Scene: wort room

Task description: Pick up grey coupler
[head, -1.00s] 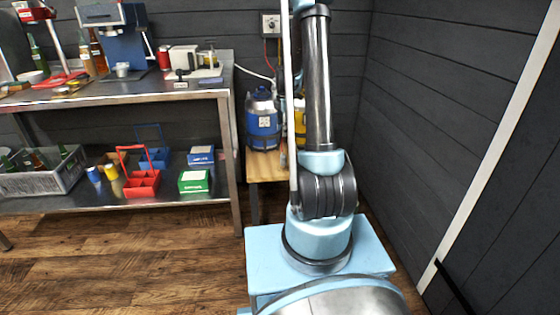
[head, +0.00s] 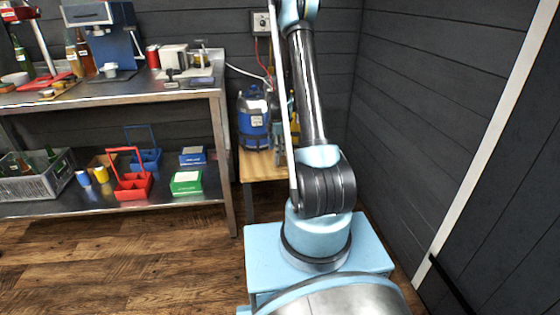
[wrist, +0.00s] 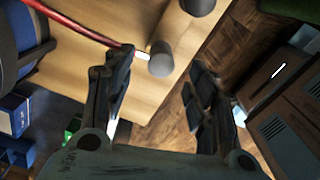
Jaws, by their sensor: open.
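In the wrist view, a grey coupler (wrist: 161,58) shows as a dark grey cylinder with a short white piece at the end of a red hose (wrist: 85,24). It is over or on a light wooden top (wrist: 120,90); I cannot tell whether it touches the wood. My gripper (wrist: 156,76) is open and empty, its dark fingers apart, with the coupler just beyond the fingertips, between them in the picture. In the head view my arm hides the coupler.
A blue keg-like vessel (head: 253,118) stands on the wooden stand (head: 255,166). A second dark grey cylinder (wrist: 197,5) is at the wrist view's top edge. A steel shelf unit (head: 120,97) stands left; a dark wall (head: 420,110) is close on the right.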

